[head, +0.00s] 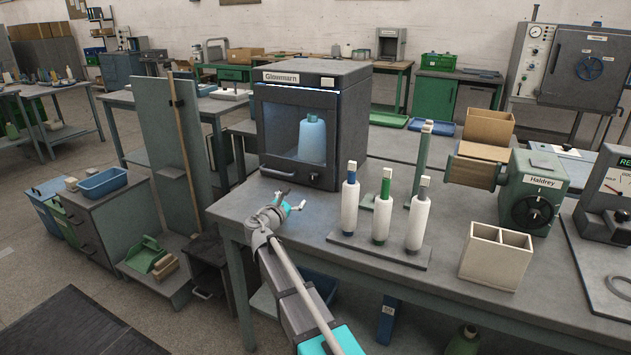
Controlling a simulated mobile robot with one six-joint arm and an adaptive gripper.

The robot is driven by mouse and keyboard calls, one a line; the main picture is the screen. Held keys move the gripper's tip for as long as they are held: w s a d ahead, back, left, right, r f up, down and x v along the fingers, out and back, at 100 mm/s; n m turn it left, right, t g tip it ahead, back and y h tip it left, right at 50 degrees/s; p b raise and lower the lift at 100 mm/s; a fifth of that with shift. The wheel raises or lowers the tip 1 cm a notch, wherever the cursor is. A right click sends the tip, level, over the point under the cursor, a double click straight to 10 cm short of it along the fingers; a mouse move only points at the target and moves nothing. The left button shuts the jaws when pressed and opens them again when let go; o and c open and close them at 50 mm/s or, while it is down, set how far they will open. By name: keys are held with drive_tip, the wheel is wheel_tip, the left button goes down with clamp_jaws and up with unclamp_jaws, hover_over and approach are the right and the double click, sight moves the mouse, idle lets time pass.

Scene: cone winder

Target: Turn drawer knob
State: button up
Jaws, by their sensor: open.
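A dark grey cabinet (345,120) with a lit glass window stands at the back left of the near bench. A blue cone-shaped package (312,140) shows behind its window. Below the window is a low front panel, like a drawer front (288,174), with a handle. A small round dark knob (314,177) sits at that panel's right end. Which way the knob is turned is too small to tell. My gripper (293,199) is open and empty, above the bench top in front of the cabinet, apart from the knob.
A rack with several white spools (381,219) stands to the right of my gripper. Further right are a green machine (545,185) with a black dial and a cream divided box (495,256). The bench top (330,215) is clear between cabinet and rack.

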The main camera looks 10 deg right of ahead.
sight(313, 179)
drive_tip(key=shift+w+d, duration=0.15)
drive_tip(key=shift+d, duration=0.05)
drive_tip(key=shift+x, duration=6.75)
drive_tip(key=c, duration=1.2)
drive_tip(key=shift+o, duration=0.2)
drive_tip(key=shift+d, duration=0.1)
